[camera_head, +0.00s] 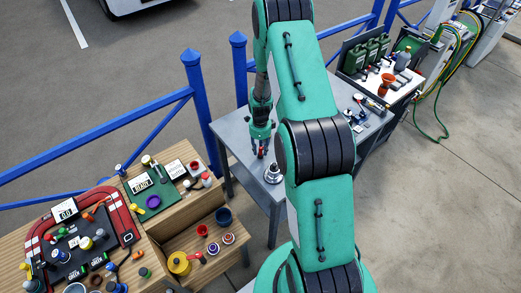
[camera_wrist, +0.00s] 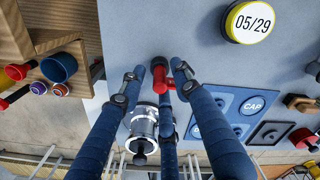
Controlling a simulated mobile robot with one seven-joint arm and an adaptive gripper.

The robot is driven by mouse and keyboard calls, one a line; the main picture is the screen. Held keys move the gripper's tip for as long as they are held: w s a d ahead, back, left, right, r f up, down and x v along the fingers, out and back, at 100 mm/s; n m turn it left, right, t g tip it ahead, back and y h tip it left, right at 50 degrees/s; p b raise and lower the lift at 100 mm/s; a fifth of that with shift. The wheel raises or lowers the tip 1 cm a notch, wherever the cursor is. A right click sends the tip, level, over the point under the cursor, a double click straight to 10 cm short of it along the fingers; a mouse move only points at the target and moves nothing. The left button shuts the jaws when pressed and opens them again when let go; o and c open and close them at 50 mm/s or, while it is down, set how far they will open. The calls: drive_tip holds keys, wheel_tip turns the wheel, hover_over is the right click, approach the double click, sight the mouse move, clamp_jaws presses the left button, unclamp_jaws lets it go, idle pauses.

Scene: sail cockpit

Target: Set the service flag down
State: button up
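A small red piece (camera_wrist: 159,72) with a short side arm, which looks like the service flag, shows between my fingertips in the wrist view. I cannot tell whether it stands on the grey table (camera_wrist: 200,45) or is fixed to it. My gripper (camera_wrist: 158,76) has blue fingers reaching down on both sides of the red piece, with visible gaps, and a third finger below it. It looks open. In the head view my gripper (camera_head: 262,148) is low over the grey table, and the red piece is small and partly hidden there.
A silver metal fitting (camera_head: 272,173) stands close beside my gripper; it also shows in the wrist view (camera_wrist: 143,122). A yellow-rimmed "05/29" disc (camera_wrist: 250,20) and a blue "CAP" mat (camera_wrist: 247,108) lie on the table. A cluttered wooden bench (camera_head: 185,215) stands at the left.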

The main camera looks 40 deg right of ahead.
wheel_tip(320, 180, up, 12)
drive_tip(key=shift+f+b, duration=0.2)
drive_tip(key=shift+b, duration=0.1)
idle(0.3)
drive_tip(key=shift+a+r, duration=0.1)
idle(0.5)
wheel_tip(320, 180, up, 16)
drive_tip(key=n+t, duration=0.1)
drive_tip(key=n, duration=0.5)
hover_over(260, 148)
drive_tip(key=s+a, duration=0.1)
drive_tip(key=a, duration=0.7)
drive_tip(key=s+a+r+n+t, duration=0.1)
drive_tip(key=s+a+r+n, duration=0.25)
drive_tip(key=r, duration=0.25)
drive_tip(key=s+a+r+n+t, duration=0.1)
drive_tip(key=s+a+r+n, duration=0.2)
drive_tip(key=a+r, duration=0.3)
drive_tip(key=s+a+r+n+t, duration=0.1)
drive_tip(key=s+a+r+n, duration=0.3)
drive_tip(key=s, duration=0.3)
drive_tip(key=s+a+r+n, duration=0.4)
drive_tip(key=s+r+n, duration=0.1)
drive_tip(key=s, duration=0.3)
drive_tip(key=s+a+r+n+t, duration=0.1)
drive_tip(key=s+a+r+n, duration=0.2)
drive_tip(key=s, duration=0.4)
drive_tip(key=shift+s+a+r+n+t, duration=0.35)
drive_tip(key=shift+r+n, duration=0.35)
drive_tip(key=shift+n, duration=0.25)
